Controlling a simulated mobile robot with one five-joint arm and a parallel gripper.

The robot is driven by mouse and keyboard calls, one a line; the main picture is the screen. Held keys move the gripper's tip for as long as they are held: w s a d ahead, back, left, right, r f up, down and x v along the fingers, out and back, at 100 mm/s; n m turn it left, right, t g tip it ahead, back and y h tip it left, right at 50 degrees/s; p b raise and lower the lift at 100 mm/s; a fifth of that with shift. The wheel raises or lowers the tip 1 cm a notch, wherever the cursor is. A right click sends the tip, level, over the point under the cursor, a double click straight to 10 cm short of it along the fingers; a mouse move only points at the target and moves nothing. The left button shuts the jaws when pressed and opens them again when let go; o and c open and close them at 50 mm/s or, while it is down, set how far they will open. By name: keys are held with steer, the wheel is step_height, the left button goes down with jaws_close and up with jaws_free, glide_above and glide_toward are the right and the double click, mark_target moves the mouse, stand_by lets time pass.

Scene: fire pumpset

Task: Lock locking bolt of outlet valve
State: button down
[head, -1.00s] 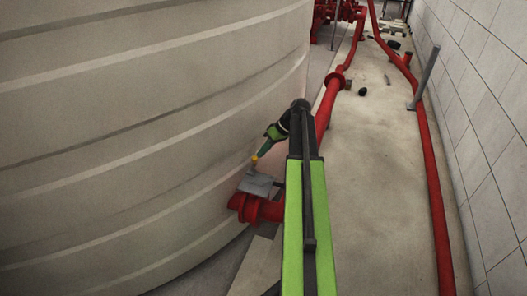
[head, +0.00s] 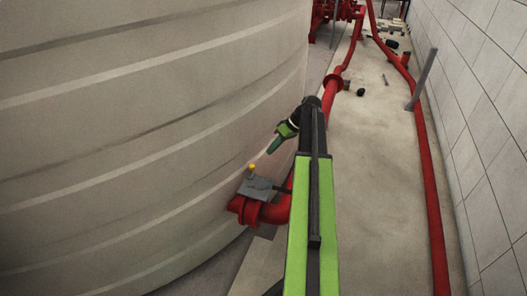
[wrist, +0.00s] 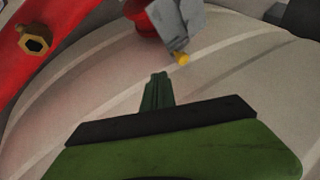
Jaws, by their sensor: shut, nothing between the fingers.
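The outlet valve is a grey block (head: 257,188) on a red flanged pipe (head: 270,211) beside the tank. A small yellow bolt (head: 252,167) stands up from the top of the block. In the wrist view the grey block (wrist: 178,22) is at the top, with the yellow bolt (wrist: 183,58) at its lower end. My gripper (head: 270,150) is shut and empty, above and to the right of the bolt, with a visible gap between them. Its closed fingertips (wrist: 158,76) show below and left of the bolt in the wrist view.
The large ribbed tank (head: 130,130) fills the left side, close to the valve. A red pipe (head: 428,160) runs along the tiled wall (head: 490,120) at right. The concrete floor (head: 370,200) between is mostly clear, with small loose items farther back.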

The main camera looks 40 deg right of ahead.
steer(key=p+v, duration=0.3)
steer(key=v, duration=0.3)
steer(key=shift+r, duration=0.1)
